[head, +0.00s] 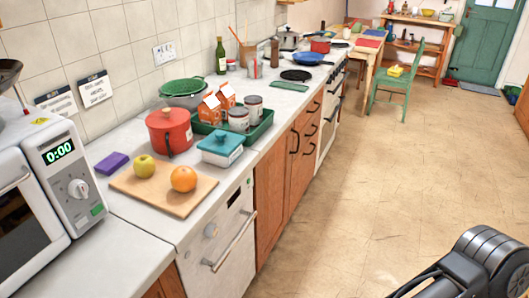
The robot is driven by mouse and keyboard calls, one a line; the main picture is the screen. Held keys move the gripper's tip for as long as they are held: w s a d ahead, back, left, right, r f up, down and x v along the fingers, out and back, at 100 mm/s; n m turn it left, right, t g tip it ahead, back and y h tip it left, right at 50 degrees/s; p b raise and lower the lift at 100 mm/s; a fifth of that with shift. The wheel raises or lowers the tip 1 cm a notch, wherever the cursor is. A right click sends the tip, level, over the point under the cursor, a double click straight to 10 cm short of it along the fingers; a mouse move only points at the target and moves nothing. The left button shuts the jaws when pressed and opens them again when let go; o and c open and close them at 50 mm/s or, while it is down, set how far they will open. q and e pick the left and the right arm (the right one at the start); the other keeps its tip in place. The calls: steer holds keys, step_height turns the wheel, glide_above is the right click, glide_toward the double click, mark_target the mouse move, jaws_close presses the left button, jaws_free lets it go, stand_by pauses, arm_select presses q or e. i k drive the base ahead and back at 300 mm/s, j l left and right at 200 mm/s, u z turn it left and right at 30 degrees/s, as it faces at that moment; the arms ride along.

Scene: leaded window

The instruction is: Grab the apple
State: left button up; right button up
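A yellow-green apple (145,166) sits on a wooden cutting board (171,205) on the counter at left. An orange (183,178) sits on the same board, just right of the apple and apart from it. The apple is fully in view with nothing in front of it. Neither of my grippers shows. Only a dark part of my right arm is in view at the bottom right, over the floor and far from the counter.
A teal-lidded dish (220,147) and a green tray (259,131) are to the right. A microwave (62,165) stands at left. The floor (350,190) is clear.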

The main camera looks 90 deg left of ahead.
mark_target(144, 164)
steer(key=u, duration=1)
steer(key=i+u, duration=0.1)
steer(key=u, duration=1.35)
steer(key=i+u, duration=0.1)
steer(key=u, duration=0.4)
steer(key=l+u, duration=0.1)
steer(key=u, duration=0.9)
steer(key=i+l+u, duration=0.2)
steer(key=l, duration=0.6)
steer(key=i+l+u, duration=0.2)
steer(key=i+l, duration=0.15)
steer(key=l, duration=0.55)
steer(key=i+l+u, duration=0.2)
steer(key=l, duration=0.65)
steer(key=i+l+u, duration=0.1)
steer(key=l+u, duration=0.15)
steer(key=l, duration=0.65)
steer(key=l+u, duration=0.2)
steer(key=l, duration=0.75)
steer(key=k+u, duration=0.35)
steer(key=j+z, duration=0.25)
steer(key=i+j+z, duration=0.1)
steer(key=j+z, duration=0.15)
steer(key=i+l+u, duration=0.15)
steer(key=i+l, duration=0.2)
steer(key=l, duration=0.1)
